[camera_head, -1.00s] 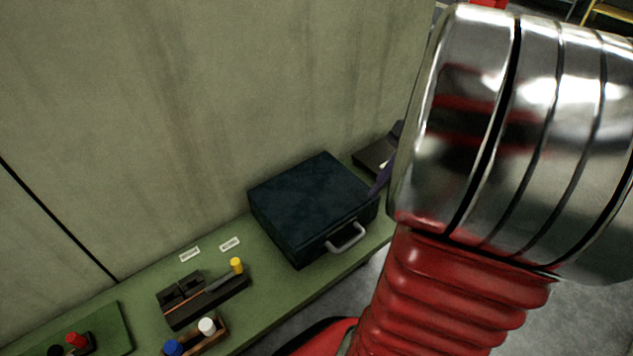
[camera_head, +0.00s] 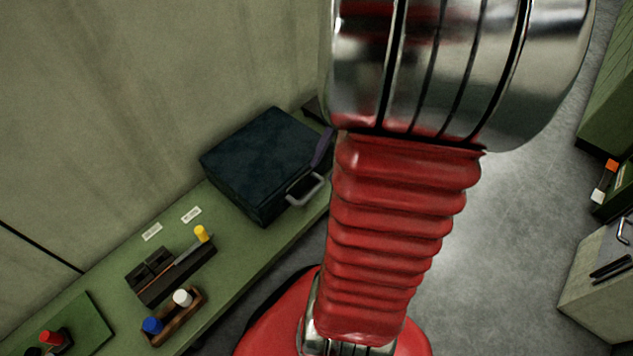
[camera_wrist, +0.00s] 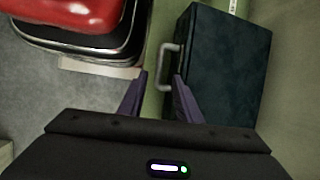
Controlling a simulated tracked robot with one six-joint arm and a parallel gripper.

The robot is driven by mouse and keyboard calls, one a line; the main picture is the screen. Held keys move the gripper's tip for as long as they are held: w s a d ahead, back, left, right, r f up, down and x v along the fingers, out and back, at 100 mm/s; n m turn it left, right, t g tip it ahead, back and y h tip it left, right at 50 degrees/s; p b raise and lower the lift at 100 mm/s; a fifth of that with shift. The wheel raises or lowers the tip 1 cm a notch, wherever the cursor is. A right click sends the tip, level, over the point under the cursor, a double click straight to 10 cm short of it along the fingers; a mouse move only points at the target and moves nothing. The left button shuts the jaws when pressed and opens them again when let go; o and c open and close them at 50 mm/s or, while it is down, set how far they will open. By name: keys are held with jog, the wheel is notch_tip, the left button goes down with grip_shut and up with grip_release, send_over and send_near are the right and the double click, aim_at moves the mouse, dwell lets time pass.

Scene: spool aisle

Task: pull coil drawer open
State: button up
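The coil drawer (camera_head: 265,155) is a dark teal box on the green bench top, with a grey loop handle (camera_head: 306,190) on its front face. It looks shut. In the wrist view the drawer (camera_wrist: 222,65) fills the right of centre, and its handle (camera_wrist: 162,68) faces left. My gripper (camera_wrist: 160,76) is open, with purple fingers apart. The handle's bar appears between the fingertips in that view; contact and depth cannot be told. In the head view one purple finger of my gripper (camera_head: 322,150) shows beside the drawer's right corner, behind and above the handle.
On the green bench (camera_head: 225,260) stand a dark holder (camera_head: 170,275) with a yellow-capped item and a wooden caddy (camera_head: 172,318) with blue and white caps. A wall runs behind. Open grey floor lies right of the bench, with cabinets (camera_head: 605,280) at the far right.

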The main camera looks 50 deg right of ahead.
aim_at(312, 191)
jog(key=x, duration=0.7)
jog(key=shift+f, duration=0.15)
jog(key=shift+c, duration=0.4)
grip_shut()
